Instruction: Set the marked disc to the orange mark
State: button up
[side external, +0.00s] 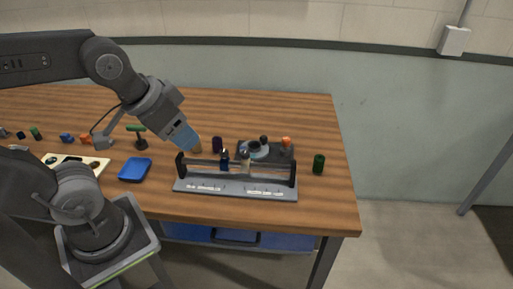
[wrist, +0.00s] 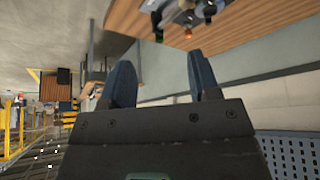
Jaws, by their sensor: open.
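In the side view my gripper (side external: 186,140) is above the table, left of a dark plate (side external: 282,158). A grey round part (side external: 255,151), perhaps the marked disc, sits on this plate; its mark is too small to make out. A small orange piece (side external: 286,142) stands at the plate's right, and I cannot tell if it is the orange mark. In the wrist view my gripper (wrist: 161,75) is open, with two dark blue fingers apart and nothing between them. The plate's parts show small at the top edge, with the orange piece (wrist: 188,34) among them.
A grey rack (side external: 235,188) with a black crossbar stands in front of the plate, holding upright pieces. A green cylinder (side external: 318,164) and blue tray (side external: 135,169) flank the rack.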

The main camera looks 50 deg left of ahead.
jog(key=shift+c, duration=0.7)
jog(key=g, duration=0.6)
send_over(262, 137)
notch_tip(262, 137, down, 14)
notch_tip(262, 137, down, 13)
jog(key=shift+w+r, duration=0.1)
jog(key=shift+c, duration=0.2)
jog(key=c, duration=0.7)
